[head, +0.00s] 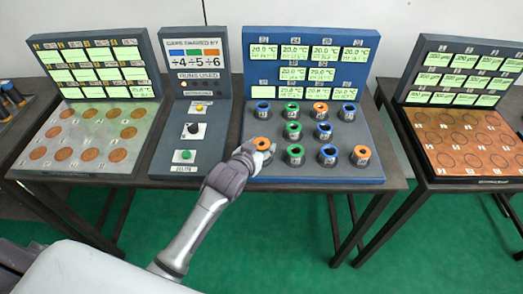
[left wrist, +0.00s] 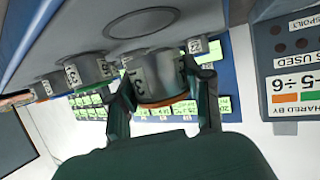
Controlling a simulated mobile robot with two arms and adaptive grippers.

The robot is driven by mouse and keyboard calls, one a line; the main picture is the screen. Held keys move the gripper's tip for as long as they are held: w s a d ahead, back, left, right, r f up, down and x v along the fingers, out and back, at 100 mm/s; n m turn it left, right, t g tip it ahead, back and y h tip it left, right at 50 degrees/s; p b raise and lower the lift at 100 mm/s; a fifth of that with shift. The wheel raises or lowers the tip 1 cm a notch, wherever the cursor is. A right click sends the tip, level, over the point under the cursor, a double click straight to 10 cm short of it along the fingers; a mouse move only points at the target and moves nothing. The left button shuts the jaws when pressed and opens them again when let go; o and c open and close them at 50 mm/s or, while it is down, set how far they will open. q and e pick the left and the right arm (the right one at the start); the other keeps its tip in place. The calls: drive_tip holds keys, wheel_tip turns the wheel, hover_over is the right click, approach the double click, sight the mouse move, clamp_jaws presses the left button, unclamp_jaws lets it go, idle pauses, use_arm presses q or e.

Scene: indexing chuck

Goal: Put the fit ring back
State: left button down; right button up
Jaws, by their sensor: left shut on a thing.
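My left gripper (head: 255,149) is at the front left of the blue panel (head: 315,172). It is shut on a grey cylinder with an orange ring (head: 262,143). In the left wrist view the picture is upside down, and the gripper's two fingers (left wrist: 163,98) stand on either side of the numbered cylinder (left wrist: 155,75). Its orange rim shows at the lower edge. A bare dark circle (left wrist: 143,22) shows on the panel beside the cylinder; it looks empty. I cannot tell whether the cylinder touches the panel. My right gripper is not in view.
Several similar cylinders stand on the panel; a green-ringed one (head: 295,154) is close right of my gripper. A grey button console (head: 189,140) stands left. Side tables hold boards with orange discs (head: 90,154) and circles (head: 465,140).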

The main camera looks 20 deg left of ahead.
use_arm(q)
drive_tip(key=shift+d+f, duration=0.1)
drive_tip(key=shift+f, duration=1)
drive_tip(key=c, duration=0.9)
unclamp_jaws()
drive_tip(key=shift+f, duration=0.25)
drive_tip(key=shift+c, duration=0.2)
drive_tip(key=o, duration=0.5)
drive_tip(key=shift+c, duration=0.2)
drive_tip(key=shift+s, duration=0.1)
drive_tip(key=shift+r, duration=0.25)
drive_tip(key=shift+s, duration=0.3)
drive_tip(key=b+v, duration=0.1)
drive_tip(key=v, duration=1)
drive_tip(key=shift+r, duration=0.2)
